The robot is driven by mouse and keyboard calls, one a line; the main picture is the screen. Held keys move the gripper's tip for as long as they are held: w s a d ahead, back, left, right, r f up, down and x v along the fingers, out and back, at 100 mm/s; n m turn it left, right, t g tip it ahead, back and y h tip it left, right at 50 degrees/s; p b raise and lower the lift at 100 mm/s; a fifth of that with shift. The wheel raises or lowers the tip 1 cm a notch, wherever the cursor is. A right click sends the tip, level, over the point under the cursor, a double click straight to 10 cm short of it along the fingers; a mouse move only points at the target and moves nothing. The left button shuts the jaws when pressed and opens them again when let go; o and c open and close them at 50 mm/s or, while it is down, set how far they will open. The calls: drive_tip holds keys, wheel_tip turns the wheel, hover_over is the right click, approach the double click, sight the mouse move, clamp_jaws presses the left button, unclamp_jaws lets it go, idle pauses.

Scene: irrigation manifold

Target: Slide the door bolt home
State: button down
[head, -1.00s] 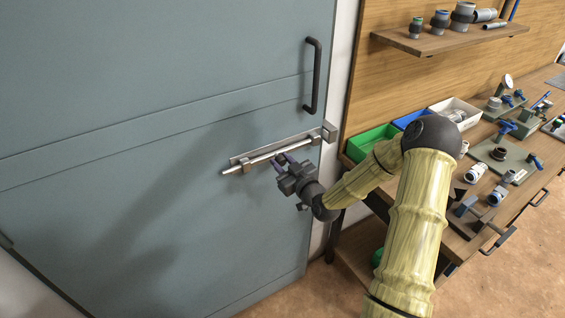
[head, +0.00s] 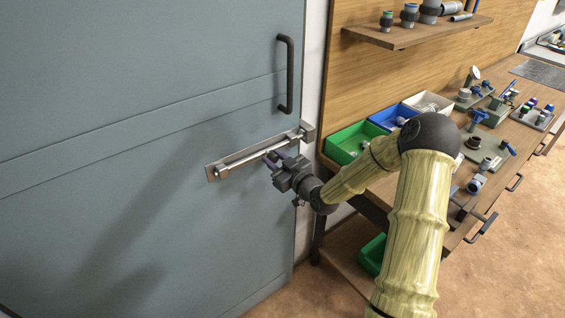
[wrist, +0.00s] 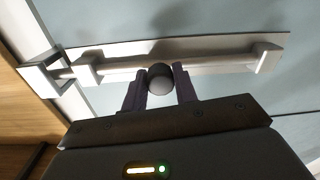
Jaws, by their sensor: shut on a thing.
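The door bolt is a pale metal rod (wrist: 210,69) in brackets on a plate (head: 212,172) fixed to the blue-grey door. A metal keeper (head: 307,131) stands on the frame side at the plate's right end; in the wrist view the keeper (wrist: 42,76) is at the left. There the rod's end reaches into the keeper's opening; its depth inside is hard to tell. The rod's other end is about level with the far bracket (wrist: 265,58). My gripper (head: 272,160) is shut on the bolt's dark round knob (wrist: 160,79), with one finger on each side.
A dark door handle (head: 285,75) is above the bolt. A wooden workbench to the right carries a green bin (head: 352,143), a blue bin (head: 392,116) and several pipe fittings. My arm passes close to the bench's left edge. Open floor (head: 500,250) lies at lower right.

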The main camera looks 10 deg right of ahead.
drive_tip(key=shift+w+d, duration=0.1)
drive_tip(key=shift+d, duration=0.15)
drive_tip(key=c, duration=1.1)
unclamp_jaws()
drive_tip(key=shift+d, duration=0.1)
drive_tip(key=b+v, duration=0.3)
drive_tip(key=v, duration=1.4)
drive_tip(key=shift+f, duration=0.1)
